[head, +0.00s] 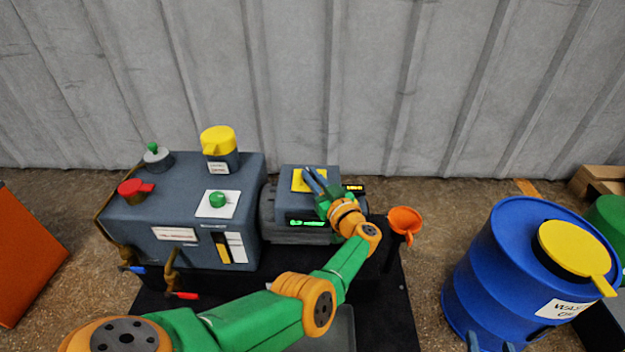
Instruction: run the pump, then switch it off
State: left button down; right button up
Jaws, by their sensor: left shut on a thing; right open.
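The pump (180,220) is a grey-blue block with a smaller motor housing (285,235) at its right. On top of the housing lies a yellow plate (298,184). My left gripper (311,177) is over this plate, shut on a switch that its fingers hide. My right gripper (490,346) shows only as two separated fingertips at the bottom edge, open and empty, in front of the blue drum.
The pump block carries a red knob (135,189), a yellow cap (218,140) and a green knob (217,199). An orange funnel (405,220) is right of the housing. A blue drum (495,265) with a yellow lid (574,250) stands at the right. A corrugated wall (330,80) is behind.

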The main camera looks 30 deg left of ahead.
pick_arm(q)
jog(key=shift+r, duration=0.15)
pick_arm(e)
jog(key=shift+w+a+r+t, duration=0.15)
jog(key=shift+w+r+t, duration=0.2)
jog(key=shift+r, duration=0.4)
pick_arm(q)
jog(key=c, duration=0.9)
grip_release()
